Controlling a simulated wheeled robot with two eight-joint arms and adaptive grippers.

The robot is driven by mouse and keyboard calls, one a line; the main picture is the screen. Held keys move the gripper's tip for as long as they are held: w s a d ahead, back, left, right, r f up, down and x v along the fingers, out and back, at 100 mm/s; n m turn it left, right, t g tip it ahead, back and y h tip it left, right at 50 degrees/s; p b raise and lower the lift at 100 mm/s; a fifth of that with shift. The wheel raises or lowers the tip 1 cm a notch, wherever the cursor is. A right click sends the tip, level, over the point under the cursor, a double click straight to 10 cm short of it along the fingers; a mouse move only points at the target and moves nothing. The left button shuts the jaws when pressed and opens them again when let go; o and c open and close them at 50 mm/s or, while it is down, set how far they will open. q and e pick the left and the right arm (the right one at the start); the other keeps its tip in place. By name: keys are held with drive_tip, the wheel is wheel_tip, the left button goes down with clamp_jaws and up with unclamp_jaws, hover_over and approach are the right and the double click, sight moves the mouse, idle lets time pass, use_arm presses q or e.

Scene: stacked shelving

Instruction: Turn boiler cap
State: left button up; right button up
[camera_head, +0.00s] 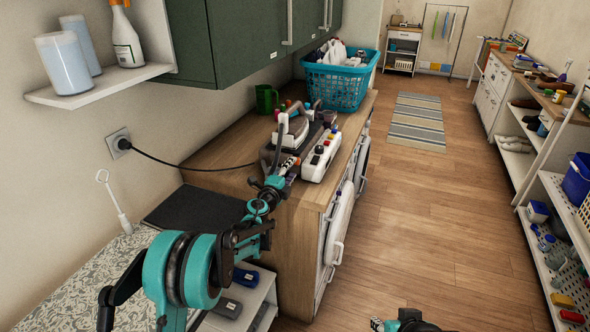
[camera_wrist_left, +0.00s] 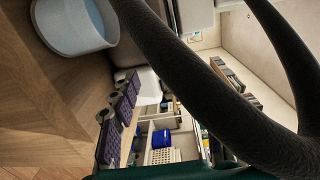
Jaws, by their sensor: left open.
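The boiler (camera_head: 319,160), a white and dark unit with small coloured parts on its side, stands on the wooden counter. A steam iron (camera_head: 291,134) rests on top of it. I cannot clearly pick out the boiler cap; it may be hidden by the iron or my gripper. My left gripper (camera_head: 276,142) is open, its dark curved fingers close beside the iron and the near-left end of the boiler. I cannot tell if they touch. The fingers also cross the left wrist view, with no object seen held. Only a small part of my right arm (camera_head: 406,322) shows at the bottom edge.
A black cord (camera_head: 180,164) runs from the wall socket. Green cabinets (camera_head: 235,40) hang above. Open wooden floor (camera_head: 425,220) lies to the right, before shelves.

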sight(296, 163)
use_arm(q)
drive_tip(key=shift+b+x, duration=0.45)
drive_tip(key=shift+x, duration=1.5)
drive_tip(key=shift+r, duration=0.1)
clamp_jaws()
drive_tip(key=shift+d+r+g+p, duration=0.1)
drive_tip(key=shift+r+g+p, duration=0.2)
drive_tip(key=shift+p, duration=0.4)
drive_tip(key=shift+f+g+p, duration=0.1)
drive_tip(key=shift+g+p, duration=0.3)
